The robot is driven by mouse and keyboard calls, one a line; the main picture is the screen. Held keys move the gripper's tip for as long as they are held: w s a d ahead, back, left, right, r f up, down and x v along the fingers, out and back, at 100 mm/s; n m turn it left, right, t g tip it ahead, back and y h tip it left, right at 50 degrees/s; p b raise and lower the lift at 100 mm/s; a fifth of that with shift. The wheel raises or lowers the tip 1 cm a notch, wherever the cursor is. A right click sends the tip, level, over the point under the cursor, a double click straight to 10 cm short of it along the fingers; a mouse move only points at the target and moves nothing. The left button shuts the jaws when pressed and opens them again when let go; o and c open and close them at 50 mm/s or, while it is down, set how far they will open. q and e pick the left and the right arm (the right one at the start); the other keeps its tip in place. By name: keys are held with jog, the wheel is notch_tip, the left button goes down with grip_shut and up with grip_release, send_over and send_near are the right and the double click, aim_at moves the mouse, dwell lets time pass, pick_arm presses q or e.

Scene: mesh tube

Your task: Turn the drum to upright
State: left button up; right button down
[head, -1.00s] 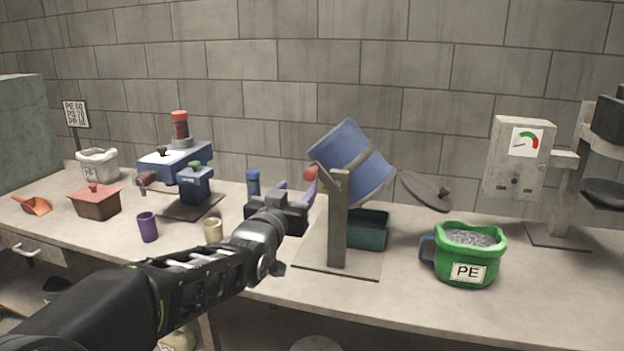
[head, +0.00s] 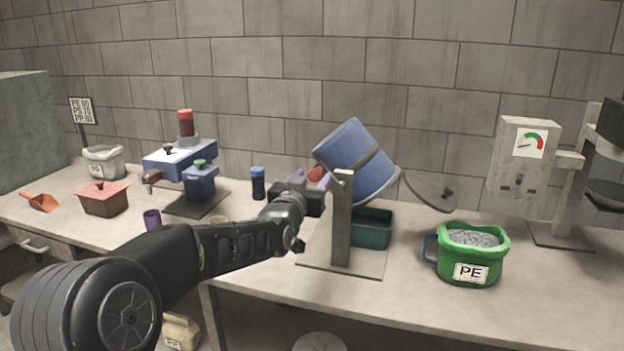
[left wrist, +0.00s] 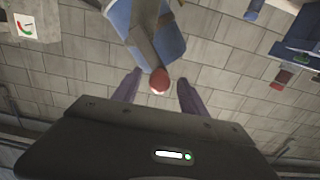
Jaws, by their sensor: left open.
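The blue drum (head: 345,150) hangs tilted on a grey post stand (head: 342,220), leaning to the upper left, with a dark band around it. A red knob (head: 316,173) sits at its near left side by the top of the post. My left gripper (head: 311,180) is open at the knob. In the left wrist view the knob (left wrist: 159,80) lies between the two purple fingers (left wrist: 158,90), with gaps on both sides. The drum also shows there (left wrist: 150,30). My right gripper is not in view.
A dark green bin (head: 372,228) stands under the drum. A round grey lid (head: 428,190) is right of it. A green PE bucket (head: 470,258) stands at the right front. A blue-capped bottle (head: 258,183) is close behind my left gripper.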

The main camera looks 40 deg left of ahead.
pick_arm(q)
grip_shut()
dwell(0.3)
dwell(1.0)
